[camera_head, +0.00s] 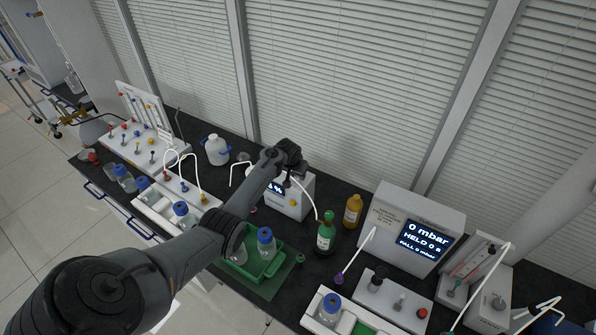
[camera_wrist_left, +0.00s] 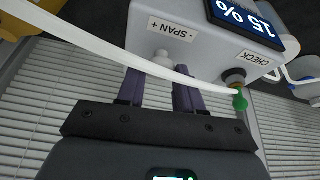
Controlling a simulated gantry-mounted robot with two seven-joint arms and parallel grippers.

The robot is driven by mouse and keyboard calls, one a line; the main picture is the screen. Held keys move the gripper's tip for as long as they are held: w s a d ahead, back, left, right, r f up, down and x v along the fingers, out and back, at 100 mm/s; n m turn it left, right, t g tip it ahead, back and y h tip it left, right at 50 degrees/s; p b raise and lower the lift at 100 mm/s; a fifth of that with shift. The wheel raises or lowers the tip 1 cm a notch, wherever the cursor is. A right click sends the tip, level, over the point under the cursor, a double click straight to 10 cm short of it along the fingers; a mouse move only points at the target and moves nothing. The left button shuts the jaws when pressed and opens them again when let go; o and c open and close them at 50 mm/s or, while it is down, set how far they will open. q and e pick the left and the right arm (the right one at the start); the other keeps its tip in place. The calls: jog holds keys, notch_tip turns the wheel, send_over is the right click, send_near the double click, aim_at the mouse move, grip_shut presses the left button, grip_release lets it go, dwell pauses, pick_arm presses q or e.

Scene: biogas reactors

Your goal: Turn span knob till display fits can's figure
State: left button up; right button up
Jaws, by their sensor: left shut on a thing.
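The white analyser box (camera_head: 288,202) stands on the bench, its display (camera_head: 275,187) mostly covered by my left arm. In the left wrist view the display (camera_wrist_left: 243,20) shows "15 %" at the picture's top edge, possibly cut off. Below the "- SPAN +" label (camera_wrist_left: 173,28) is the pale span knob (camera_wrist_left: 163,60). My left gripper (camera_head: 288,180) is at the box's front, its purple fingers (camera_wrist_left: 160,80) shut on the span knob. A white tube crosses in front. The green can (camera_head: 325,238) stands right of the box; its label figure is too small to read. My right gripper is not in view.
A green fitting (camera_wrist_left: 240,101) with the tube sits at the CHECK port (camera_wrist_left: 235,78). An amber bottle (camera_head: 353,211) stands near the can. A green tray (camera_head: 268,268) with bottles lies in front, and a pressure display box (camera_head: 415,225) stands to the right.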

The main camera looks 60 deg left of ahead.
pick_arm(q)
jog(key=shift+a+m+t+h, duration=0.1)
jog(key=shift+m+t+h, duration=0.25)
jog(key=shift+m, duration=0.85)
jog(key=o, duration=1)
jog(key=shift+o, duration=0.2)
jog(key=shift+s+r+p, duration=0.1)
jog(key=shift+p, duration=0.2)
jog(key=shift+s+r, duration=0.15)
jog(key=shift+r, duration=0.45)
jog(key=p+v, duration=0.1)
jog(key=v, duration=0.8)
jog(key=shift+r+p, duration=0.15)
jog(key=shift+p, duration=0.15)
jog(key=shift+s, duration=0.15)
